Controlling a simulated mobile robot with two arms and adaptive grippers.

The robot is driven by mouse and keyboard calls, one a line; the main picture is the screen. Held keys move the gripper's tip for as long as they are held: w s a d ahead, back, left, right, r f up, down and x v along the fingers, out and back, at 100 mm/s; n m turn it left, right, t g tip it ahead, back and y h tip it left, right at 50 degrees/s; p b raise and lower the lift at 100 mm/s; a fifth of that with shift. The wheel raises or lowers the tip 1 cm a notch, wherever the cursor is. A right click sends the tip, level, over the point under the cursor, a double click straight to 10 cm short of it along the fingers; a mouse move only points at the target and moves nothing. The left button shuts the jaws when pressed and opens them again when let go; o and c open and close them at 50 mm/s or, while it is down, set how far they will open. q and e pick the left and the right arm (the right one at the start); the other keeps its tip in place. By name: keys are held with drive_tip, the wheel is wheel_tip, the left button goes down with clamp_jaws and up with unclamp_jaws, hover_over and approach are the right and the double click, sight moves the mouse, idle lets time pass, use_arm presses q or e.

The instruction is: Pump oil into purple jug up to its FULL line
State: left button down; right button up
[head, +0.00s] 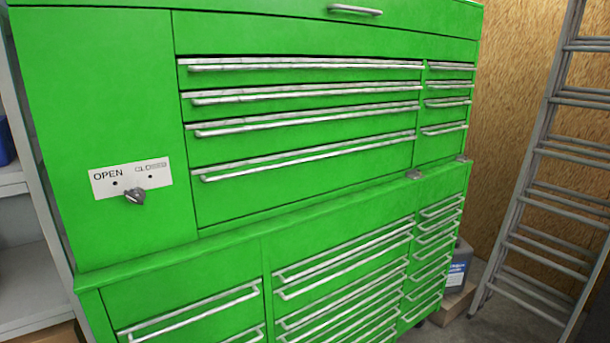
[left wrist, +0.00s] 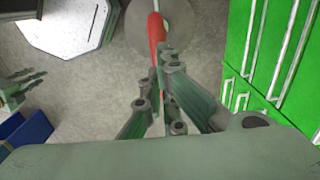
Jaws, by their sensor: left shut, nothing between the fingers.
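No purple jug and no oil pump can be made out for certain in either view. A dark jug-like container (head: 460,262) with a pale label stands on a box at the right end of the green cabinet, partly hidden by it. My left gripper (left wrist: 158,88) is shut and empty in the left wrist view. Beyond its fingers is a red upright thing (left wrist: 154,40) by a round grey disc; what it is cannot be told. What looks like my right gripper (left wrist: 18,90) shows at the left edge of that view, its jaws unclear.
A large green tool cabinet (head: 310,215) with several drawers fills the head view; its panel (head: 130,177) reads OPEN and CLOSED around a knob. A metal ladder (head: 545,170) leans at right, shelves (head: 20,270) stand at left. Blue bins (left wrist: 28,140) lie lower left in the wrist view.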

use_arm(q)
drive_tip(key=shift+f+b, duration=0.35)
drive_tip(key=shift+f, duration=0.35)
drive_tip(key=shift+f+b, duration=1.1)
drive_tip(key=shift+f, duration=1.05)
wheel_tip(320, 180, up, 6)
drive_tip(key=p, duration=0.6)
drive_tip(key=shift+f, duration=0.1)
idle(0.5)
